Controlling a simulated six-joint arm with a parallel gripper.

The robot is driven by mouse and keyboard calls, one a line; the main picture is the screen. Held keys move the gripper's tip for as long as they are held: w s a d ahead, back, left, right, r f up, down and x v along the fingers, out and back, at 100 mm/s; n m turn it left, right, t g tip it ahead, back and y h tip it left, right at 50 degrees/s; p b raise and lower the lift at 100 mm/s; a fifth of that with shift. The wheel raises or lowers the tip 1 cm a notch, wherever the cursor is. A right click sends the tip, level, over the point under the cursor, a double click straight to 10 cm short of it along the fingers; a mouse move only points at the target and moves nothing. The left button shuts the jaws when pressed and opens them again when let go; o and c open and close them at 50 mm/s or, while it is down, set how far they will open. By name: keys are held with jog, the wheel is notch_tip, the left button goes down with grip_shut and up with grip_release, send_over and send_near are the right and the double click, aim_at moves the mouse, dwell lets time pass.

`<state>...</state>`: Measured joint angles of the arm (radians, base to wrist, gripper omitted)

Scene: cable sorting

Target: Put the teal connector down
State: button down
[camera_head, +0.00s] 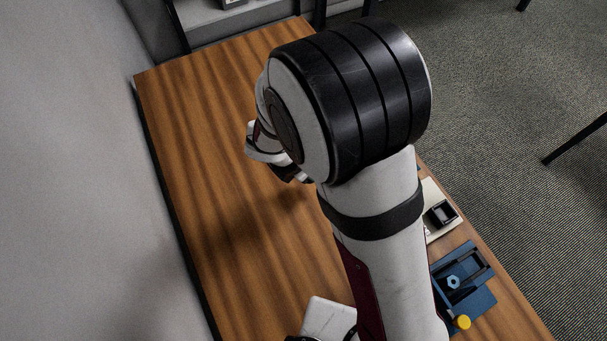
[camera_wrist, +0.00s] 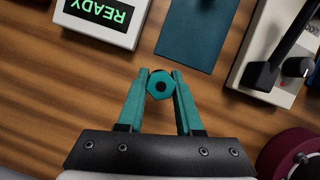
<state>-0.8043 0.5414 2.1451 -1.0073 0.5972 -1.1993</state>
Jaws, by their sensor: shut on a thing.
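In the head view my own arm hides the fingertips and the connector.
The wrist view shows a white box with a green READY display (camera_wrist: 105,12), a dark blue plate (camera_wrist: 192,35), a pale device with a black lever (camera_wrist: 262,75), and a maroon round thing (camera_wrist: 290,155). The wooden table (camera_head: 200,130) is largely clear at left. A blue fixture (camera_head: 480,302) stands lower right.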

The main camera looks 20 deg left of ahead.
jog(key=d+r, duration=0.6)
jog(key=d, duration=0.4)
jog(key=w+a+n+y, duration=0.25)
jog(key=w+n, duration=0.25)
jog(key=w, duration=0.3)
jog(key=w+a+n+y, duration=0.1)
jog(key=w+a+n, duration=0.3)
jog(key=w, duration=0.3)
jog(key=w+a+n+y, duration=0.25)
jog(key=w+n, duration=0.25)
jog(key=w, duration=0.3)
jog(key=shift+m+h, duration=0.3)
jog(key=shift+h, duration=0.2)
jog(key=a+f, duration=0.2)
jog(key=a, duration=0.1)
jog(key=a+f, duration=0.2)
jog(key=a, duration=0.2)
jog(key=a+f, duration=0.2)
jog(key=a, duration=0.2)
jog(key=shift+w+a+f, duration=0.1)
jog(key=shift+a+f, duration=0.05)
jog(key=shift+a, duration=0.05)
jog(key=shift+f, duration=1.9)
jog(key=shift+f, duration=0.1)
